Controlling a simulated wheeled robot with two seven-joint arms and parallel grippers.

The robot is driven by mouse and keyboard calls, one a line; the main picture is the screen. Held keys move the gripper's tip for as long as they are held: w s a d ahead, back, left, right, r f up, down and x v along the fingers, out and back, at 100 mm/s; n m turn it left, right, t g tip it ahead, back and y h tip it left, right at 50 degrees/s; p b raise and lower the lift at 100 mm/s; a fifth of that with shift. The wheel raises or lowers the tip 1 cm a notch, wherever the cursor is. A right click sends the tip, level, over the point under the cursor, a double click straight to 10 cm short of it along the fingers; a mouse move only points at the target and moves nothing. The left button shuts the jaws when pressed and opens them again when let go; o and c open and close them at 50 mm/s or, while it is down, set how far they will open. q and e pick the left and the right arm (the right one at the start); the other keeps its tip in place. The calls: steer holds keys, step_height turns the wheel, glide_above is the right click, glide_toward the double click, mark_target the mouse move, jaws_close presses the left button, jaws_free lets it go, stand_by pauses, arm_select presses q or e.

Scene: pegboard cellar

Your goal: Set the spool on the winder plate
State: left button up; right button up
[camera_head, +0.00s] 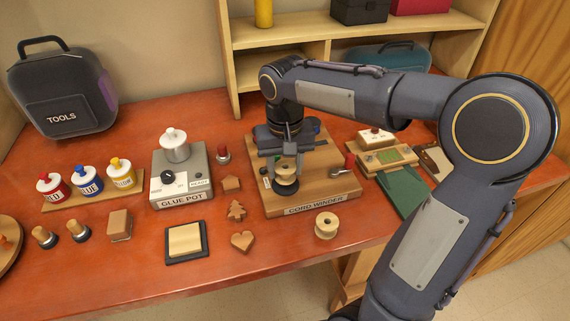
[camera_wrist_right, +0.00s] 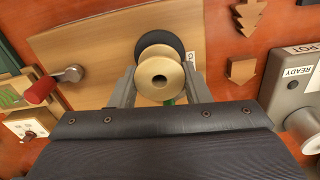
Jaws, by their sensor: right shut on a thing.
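A tan wooden spool (camera_head: 287,182) is between the fingers of my right gripper (camera_head: 286,166), which is shut on it. In the right wrist view the held spool (camera_wrist_right: 159,78) shows end-on, with its centre hole facing the camera. The black round winder plate (camera_wrist_right: 166,40) shows partly behind it, on the wooden cord winder (camera_head: 318,188). The spool is over the plate and looks upright. The spool hides much of the plate, and I cannot tell whether they touch. My left gripper is not in view.
Another wooden spool (camera_head: 326,225) stands on the table in front of the winder. A red-handled crank (camera_head: 346,166) is right of the plate. The glue pot (camera_head: 181,175) stands left of the winder, with flat wooden shapes between.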

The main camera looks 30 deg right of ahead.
steer(key=shift+f+b, duration=0.35)
steer(key=shift+f, duration=0.45)
stand_by(0.6)
stand_by(0.6)
steer(key=o, duration=1)
steer(key=shift+o, duration=0.5)
steer(key=o, duration=0.3)
